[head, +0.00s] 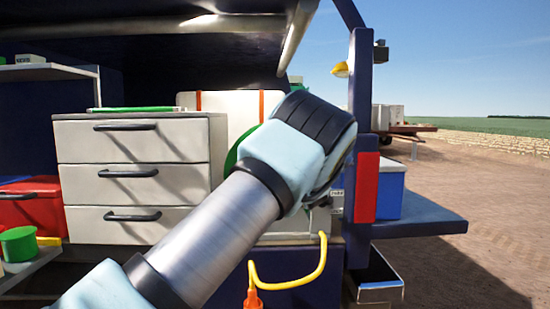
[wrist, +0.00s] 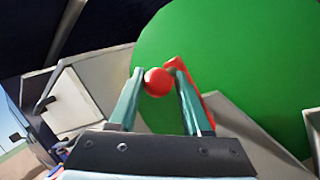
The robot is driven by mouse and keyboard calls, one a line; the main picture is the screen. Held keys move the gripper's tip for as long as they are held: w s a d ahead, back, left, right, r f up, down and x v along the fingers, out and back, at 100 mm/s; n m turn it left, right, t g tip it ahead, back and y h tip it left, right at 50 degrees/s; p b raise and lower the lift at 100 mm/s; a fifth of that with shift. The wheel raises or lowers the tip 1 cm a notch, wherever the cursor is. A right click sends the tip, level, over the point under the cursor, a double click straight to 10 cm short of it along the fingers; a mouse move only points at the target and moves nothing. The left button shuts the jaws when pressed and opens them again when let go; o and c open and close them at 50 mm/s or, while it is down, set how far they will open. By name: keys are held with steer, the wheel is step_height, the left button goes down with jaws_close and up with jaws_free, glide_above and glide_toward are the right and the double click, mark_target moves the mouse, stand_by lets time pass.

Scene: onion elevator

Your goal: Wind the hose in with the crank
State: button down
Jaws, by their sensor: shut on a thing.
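The reel's large green disc (wrist: 235,65) fills much of the wrist view; only a slim green part of it (head: 240,148) shows in the head view, behind my arm. A red round crank knob (wrist: 158,83) sits between the fingertips of my gripper (wrist: 156,71), which is shut on it. A red crank arm (wrist: 205,108) shows beside the right finger, against the disc. In the head view my arm hides the knob and my fingers. The yellow hose (head: 322,265) hangs in a loop below the reel, with an orange end piece (head: 253,298) at lower left.
A white drawer unit (head: 135,180) stands to the left, with a red box (head: 30,205) beyond it. A dark post with a red lamp (head: 367,187) and a blue box (head: 391,190) stand close on the right. Open dirt ground lies farther right.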

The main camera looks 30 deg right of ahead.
steer(key=shift+r, duration=0.4)
steer(key=c, duration=0.8)
jaws_free()
steer(key=o, duration=0.3)
steer(key=shift+f, duration=0.15)
steer(key=shift+o, duration=0.2)
steer(key=shift+f, duration=0.1)
steer(key=shift+s+f, duration=0.1)
steer(key=shift+s, duration=0.1)
steer(key=b+v, duration=0.3)
steer(key=v, duration=0.7)
steer(key=shift+s+b, duration=0.2)
steer(key=shift+b, duration=0.15)
